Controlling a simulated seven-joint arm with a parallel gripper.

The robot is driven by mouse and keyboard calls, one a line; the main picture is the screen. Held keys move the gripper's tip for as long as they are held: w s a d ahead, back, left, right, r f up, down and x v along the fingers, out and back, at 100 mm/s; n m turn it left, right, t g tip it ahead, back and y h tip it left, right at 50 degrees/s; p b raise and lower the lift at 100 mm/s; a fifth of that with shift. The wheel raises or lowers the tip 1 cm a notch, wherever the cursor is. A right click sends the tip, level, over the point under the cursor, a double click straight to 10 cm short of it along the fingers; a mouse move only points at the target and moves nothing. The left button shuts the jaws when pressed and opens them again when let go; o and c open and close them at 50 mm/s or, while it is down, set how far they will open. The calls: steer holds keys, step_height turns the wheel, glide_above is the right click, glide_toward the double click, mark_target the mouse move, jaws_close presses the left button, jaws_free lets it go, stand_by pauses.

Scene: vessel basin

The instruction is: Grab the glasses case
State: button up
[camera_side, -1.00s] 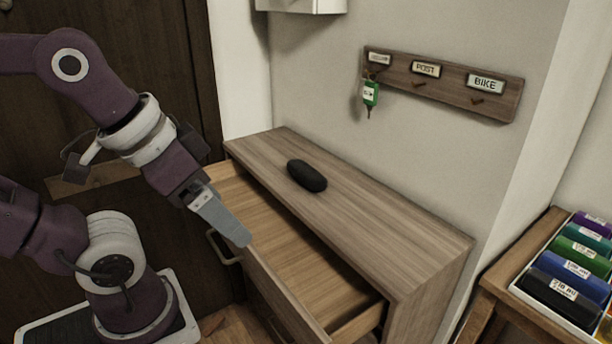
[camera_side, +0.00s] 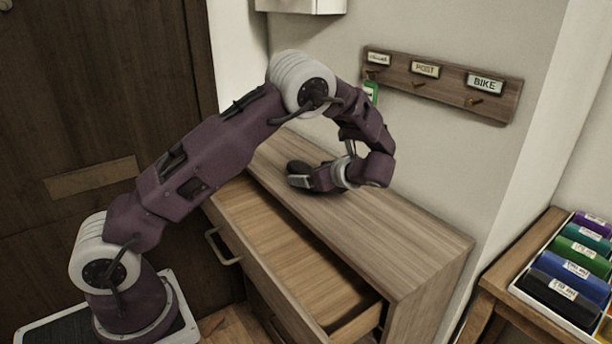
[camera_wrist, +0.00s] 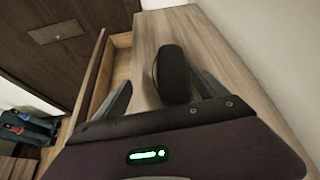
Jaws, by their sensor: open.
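The black glasses case (camera_side: 299,168) lies on top of the wooden dresser (camera_side: 410,232); its right part is hidden behind my gripper in the side view. In the wrist view the glasses case (camera_wrist: 173,75) lies ahead, its near end between my two spread fingers and closer to the right finger. My gripper (camera_side: 296,182) is low over the dresser top, at the case. In the wrist view my gripper (camera_wrist: 160,88) is open, with a clear gap between the case and the left finger.
The dresser's top drawer (camera_side: 290,255) is pulled out and looks empty. A key rack (camera_side: 440,80) hangs on the wall behind, with a green tag (camera_side: 371,92) partly hidden by my arm. A side table at right holds a tray of coloured rolls (camera_side: 575,267).

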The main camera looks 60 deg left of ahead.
steer(key=shift+w+a+f+m+y, duration=0.2)
steer(key=shift+w+f+m+y, duration=0.25)
steer(key=shift+w+f, duration=0.2)
steer(key=shift+w+a+f+m+t, duration=0.15)
steer(key=shift+a+f+m+t, duration=0.1)
steer(key=shift+t, duration=0.05)
steer(key=x, duration=0.6)
steer(key=shift+w+a+f, duration=0.2)
steer(key=shift+w+a, duration=0.1)
steer(key=shift+w, duration=0.05)
steer(key=c, duration=1.5)
